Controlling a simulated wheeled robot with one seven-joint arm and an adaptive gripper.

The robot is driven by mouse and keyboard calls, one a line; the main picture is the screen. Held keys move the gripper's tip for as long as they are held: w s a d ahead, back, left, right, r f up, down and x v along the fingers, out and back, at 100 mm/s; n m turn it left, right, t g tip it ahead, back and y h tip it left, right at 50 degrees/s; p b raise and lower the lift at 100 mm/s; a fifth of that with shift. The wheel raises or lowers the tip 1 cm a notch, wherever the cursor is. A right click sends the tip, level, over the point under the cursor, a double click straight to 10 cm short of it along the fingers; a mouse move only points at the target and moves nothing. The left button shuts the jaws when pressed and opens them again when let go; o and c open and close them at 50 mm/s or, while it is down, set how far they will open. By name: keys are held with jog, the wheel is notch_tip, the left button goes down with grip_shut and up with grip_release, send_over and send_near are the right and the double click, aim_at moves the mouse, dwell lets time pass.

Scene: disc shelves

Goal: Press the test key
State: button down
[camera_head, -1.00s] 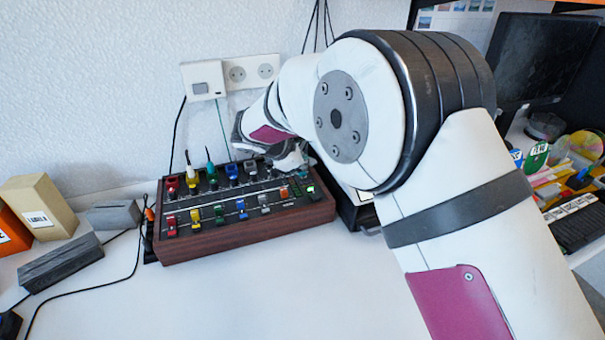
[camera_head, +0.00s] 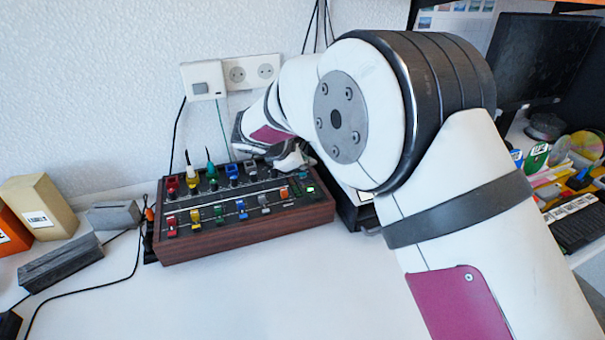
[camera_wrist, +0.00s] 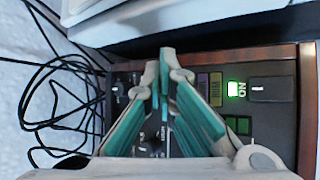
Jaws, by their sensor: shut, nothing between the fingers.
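A wood-sided control box (camera_head: 245,238) with a dark top panel stands on the white desk by the wall. It carries rows of coloured switches and knobs. No key that I can read as "test" shows; my gripper hides part of the panel. My gripper (camera_head: 294,162) is over the back right part of the box. In the wrist view my gripper (camera_wrist: 168,75) has its fingertips together and empty above the panel. A lit green ON lamp (camera_wrist: 237,89) and a black switch (camera_wrist: 270,90) lie right of the fingertips. Contact with the panel cannot be told.
A black case (camera_head: 354,213) stands just right of the box. Grey blocks (camera_head: 62,262) and a tan box (camera_head: 40,207) are at left, with loose cables. Wall sockets (camera_head: 252,72) are behind. The desk front is clear.

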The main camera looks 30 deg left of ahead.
aim_at(305, 177)
jog(key=shift+f, duration=0.4)
jog(key=shift+f+b, duration=0.4)
jog(key=shift+b, duration=0.15)
dwell(0.5)
jog(key=shift+r, duration=0.1)
jog(key=shift+r+p, duration=0.45)
jog(key=shift+r, duration=0.3)
jog(key=shift+r, duration=0.1)
notch_tip(305, 177, up, 5)
jog(key=p, duration=0.3)
dwell(0.6)
